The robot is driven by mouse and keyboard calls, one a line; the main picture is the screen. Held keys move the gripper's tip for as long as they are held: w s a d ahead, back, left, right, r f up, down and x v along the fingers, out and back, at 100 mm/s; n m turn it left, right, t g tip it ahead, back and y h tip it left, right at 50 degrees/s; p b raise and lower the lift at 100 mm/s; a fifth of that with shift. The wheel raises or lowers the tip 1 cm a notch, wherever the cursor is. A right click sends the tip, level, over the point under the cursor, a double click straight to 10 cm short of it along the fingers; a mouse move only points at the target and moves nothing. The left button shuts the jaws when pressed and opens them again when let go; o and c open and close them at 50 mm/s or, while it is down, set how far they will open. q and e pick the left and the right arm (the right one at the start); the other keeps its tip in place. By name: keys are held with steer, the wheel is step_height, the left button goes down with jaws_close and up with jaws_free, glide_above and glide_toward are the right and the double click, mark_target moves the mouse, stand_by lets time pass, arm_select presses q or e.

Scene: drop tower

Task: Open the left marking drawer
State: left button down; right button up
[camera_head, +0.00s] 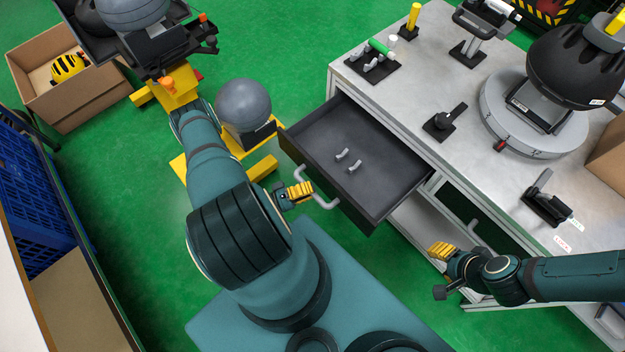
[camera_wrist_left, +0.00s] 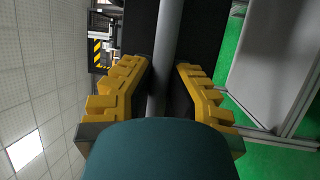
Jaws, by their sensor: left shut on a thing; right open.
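The left marking drawer (camera_head: 358,165) is a dark grey drawer pulled well out of the workbench, showing its inside. Two small light metal pieces (camera_head: 347,158) lie on its floor. Its grey bar handle (camera_head: 322,203) is on the front face. My left gripper (camera_head: 298,192) is at the handle's left part, with its yellow fingers shut on it. In the left wrist view the grey handle bar (camera_wrist_left: 166,60) runs between the two yellow fingers. My right gripper (camera_head: 440,252) is open and empty, in front of the bench's lower right section.
The metal workbench (camera_head: 440,75) carries a round black device (camera_head: 575,65), a small black stand (camera_head: 440,125) and tool holders. A cardboard box (camera_head: 60,110) with a yellow helmet and blue crates (camera_head: 30,190) stand at left.

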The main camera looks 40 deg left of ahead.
arm_select(q)
steer(key=shift+d, duration=0.1)
steer(key=c, duration=0.9)
jaws_free()
steer(key=v, duration=1.2)
